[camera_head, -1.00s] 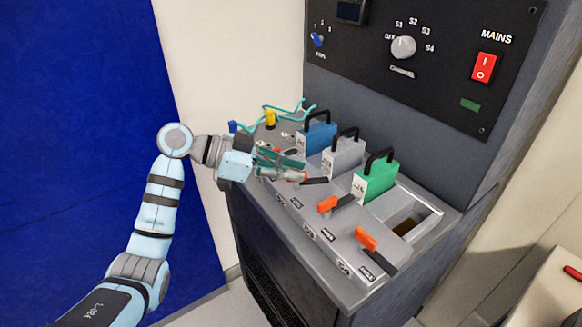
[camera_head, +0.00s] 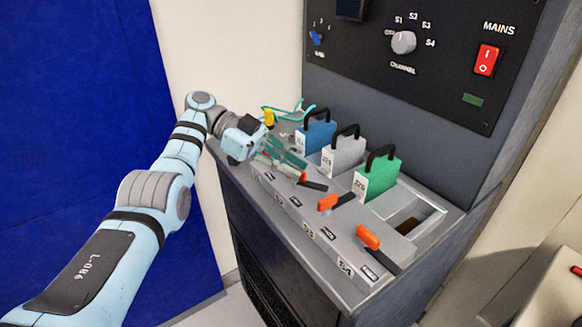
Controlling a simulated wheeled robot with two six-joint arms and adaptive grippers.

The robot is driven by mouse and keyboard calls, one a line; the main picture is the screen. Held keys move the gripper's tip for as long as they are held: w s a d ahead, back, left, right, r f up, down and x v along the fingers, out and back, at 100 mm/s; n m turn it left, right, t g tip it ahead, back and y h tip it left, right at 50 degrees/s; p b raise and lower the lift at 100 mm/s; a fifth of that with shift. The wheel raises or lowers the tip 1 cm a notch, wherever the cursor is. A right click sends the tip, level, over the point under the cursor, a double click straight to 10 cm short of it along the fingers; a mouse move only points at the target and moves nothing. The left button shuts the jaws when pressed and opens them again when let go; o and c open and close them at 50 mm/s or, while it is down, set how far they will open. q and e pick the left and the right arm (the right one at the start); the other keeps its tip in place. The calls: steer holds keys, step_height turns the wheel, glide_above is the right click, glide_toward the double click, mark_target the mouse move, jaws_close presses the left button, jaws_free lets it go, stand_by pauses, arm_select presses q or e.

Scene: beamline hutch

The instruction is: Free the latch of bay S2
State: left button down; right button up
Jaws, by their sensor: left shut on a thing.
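The S2 latch (camera_head: 314,186) is a dark lever with an orange grip, in front of the grey module (camera_head: 341,156). My left gripper (camera_head: 299,169) reaches in from the left with its teal fingers shut on the latch's orange end, hiding most of it. The S3 latch (camera_head: 328,203) lies in front of the green module (camera_head: 377,180). The S4 latch (camera_head: 369,238) lies in front of an open, empty bay (camera_head: 408,227). The S2 label (camera_head: 279,199) is on the bench's sloping front strip. My right gripper is out of view.
A blue module (camera_head: 318,138) stands behind my left gripper, near a yellow piece (camera_head: 269,117) and teal cables (camera_head: 290,110). All the modules have black handles. The black panel above carries a channel knob (camera_head: 403,42) and a red mains switch (camera_head: 486,60).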

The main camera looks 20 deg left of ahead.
arm_select(q)
steer(key=shift+s+f, duration=0.1)
steer(key=shift+f, duration=0.05)
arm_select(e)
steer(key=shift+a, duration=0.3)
arm_select(q)
steer(key=c, duration=1.9)
jaws_free()
steer(key=shift+c, duration=0.2)
steer(key=shift+o, duration=1.1)
steer(key=shift+s, duration=0.15)
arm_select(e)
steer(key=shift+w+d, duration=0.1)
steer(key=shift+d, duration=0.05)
